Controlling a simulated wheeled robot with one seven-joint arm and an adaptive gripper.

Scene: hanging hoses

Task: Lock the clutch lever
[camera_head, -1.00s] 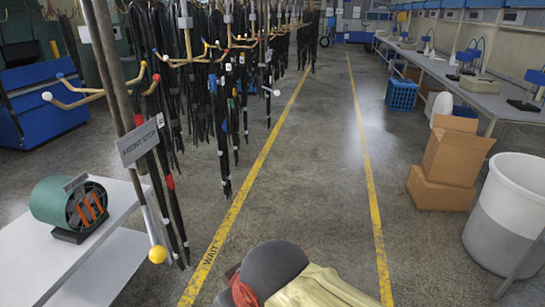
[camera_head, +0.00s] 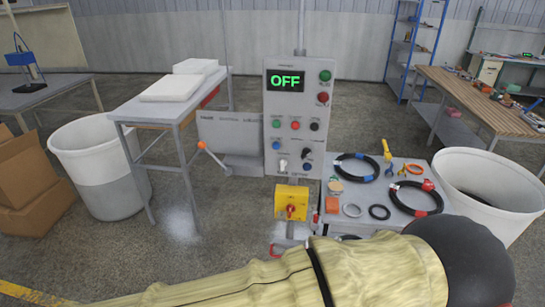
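A lever with an orange knob (camera_head: 201,145) sticks out at the lower left of a grey box (camera_head: 231,133), which is joined to the left of a control panel. The box's label is too small to read, so I cannot tell for sure that this is the clutch lever. A yellow box with a red handle (camera_head: 291,211) sits below the panel. The control panel (camera_head: 297,100) has a green "OFF" display (camera_head: 285,81). My arm in its pale yellow sleeve crosses the bottom of the view. My gripper is not in view, and nothing shows it touching the lever.
A grey table (camera_head: 165,108) with white blocks stands left of the panel, next to a white-grey bin (camera_head: 98,170). Right of the panel, a low table (camera_head: 440,206) holds black hose rings and tools. Another white bin (camera_head: 490,190) is at the right. Cardboard boxes (camera_head: 30,180) stand far left.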

